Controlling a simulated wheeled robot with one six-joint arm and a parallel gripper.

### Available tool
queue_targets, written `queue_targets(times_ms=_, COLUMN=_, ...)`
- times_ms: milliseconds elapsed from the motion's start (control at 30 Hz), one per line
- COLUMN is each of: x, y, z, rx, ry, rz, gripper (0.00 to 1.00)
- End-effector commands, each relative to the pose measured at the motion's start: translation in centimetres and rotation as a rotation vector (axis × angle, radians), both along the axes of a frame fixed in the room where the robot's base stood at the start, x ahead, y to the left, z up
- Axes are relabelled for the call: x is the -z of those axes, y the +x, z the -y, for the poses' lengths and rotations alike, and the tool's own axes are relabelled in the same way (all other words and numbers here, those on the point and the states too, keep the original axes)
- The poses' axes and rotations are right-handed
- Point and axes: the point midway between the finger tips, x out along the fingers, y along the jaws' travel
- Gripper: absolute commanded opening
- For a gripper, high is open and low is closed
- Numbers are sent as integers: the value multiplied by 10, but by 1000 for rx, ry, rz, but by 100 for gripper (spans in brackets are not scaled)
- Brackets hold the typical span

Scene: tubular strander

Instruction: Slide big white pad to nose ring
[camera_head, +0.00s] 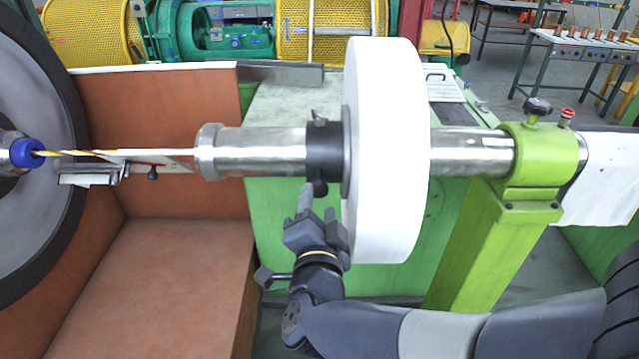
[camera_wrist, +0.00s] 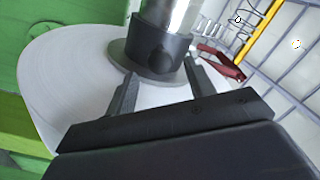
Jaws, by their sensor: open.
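The big white pad (camera_head: 388,150) is a thick white disc upright on a horizontal steel shaft (camera_head: 270,152). A black collar (camera_head: 323,150) with knobs sits on the shaft against the pad's left face. The steel nose ring (camera_head: 209,152) is at the shaft's left end, apart from the pad. My gripper (camera_head: 318,197) is just below the collar, beside the pad's left face. In the wrist view the fingers of my gripper (camera_wrist: 160,82) are apart and empty, on either side below the collar (camera_wrist: 157,55), with the white pad (camera_wrist: 65,70) behind them.
A green post (camera_head: 490,220) with a clamp carries the shaft on the right. A large grey wheel (camera_head: 40,150) and a brown bench (camera_head: 165,280) stand at the left. Yellow and white strands run left of the nose. The shaft between collar and nose ring is bare.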

Motion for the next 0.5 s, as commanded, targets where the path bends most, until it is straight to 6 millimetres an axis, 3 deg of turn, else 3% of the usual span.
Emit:
queue_targets(times_ms=300, x=0, y=48, z=3, rx=3, ry=0, rz=-1, gripper=51)
queue_targets(times_ms=500, x=0, y=65, z=3, rx=1, ry=1, rz=-1, gripper=51)
